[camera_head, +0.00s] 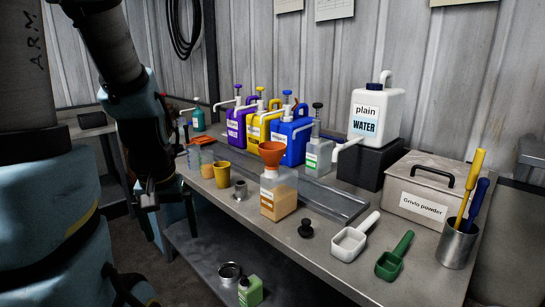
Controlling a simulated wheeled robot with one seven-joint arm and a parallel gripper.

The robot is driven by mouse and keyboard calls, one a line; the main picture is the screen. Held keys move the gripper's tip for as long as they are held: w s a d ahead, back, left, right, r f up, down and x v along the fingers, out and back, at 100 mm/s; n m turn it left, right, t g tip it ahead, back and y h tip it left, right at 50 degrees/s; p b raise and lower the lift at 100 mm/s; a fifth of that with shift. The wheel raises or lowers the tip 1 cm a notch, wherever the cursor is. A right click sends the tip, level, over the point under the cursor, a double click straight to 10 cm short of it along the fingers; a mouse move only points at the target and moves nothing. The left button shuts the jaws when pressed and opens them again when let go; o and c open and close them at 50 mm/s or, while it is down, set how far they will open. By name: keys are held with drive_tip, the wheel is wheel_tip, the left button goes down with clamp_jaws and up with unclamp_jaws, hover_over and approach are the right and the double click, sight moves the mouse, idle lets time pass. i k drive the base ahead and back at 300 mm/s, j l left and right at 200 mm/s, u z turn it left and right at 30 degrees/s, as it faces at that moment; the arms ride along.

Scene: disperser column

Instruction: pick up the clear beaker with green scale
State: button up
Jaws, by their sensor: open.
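A bottle with an orange funnel (272,152), a metal flanged piece (240,190) and a black knob (306,228) stand on the bench (270,250). Several pump bottles line the back. White (350,240) and green (394,258) scoops lie at the front right, near a labelled metal box (425,190).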

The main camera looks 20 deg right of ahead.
sight(206, 158)
drive_tip(key=l, duration=0.35)
drive_tip(key=i+l+u, duration=0.1)
drive_tip(key=l, duration=0.3)
drive_tip(key=u, duration=1.6)
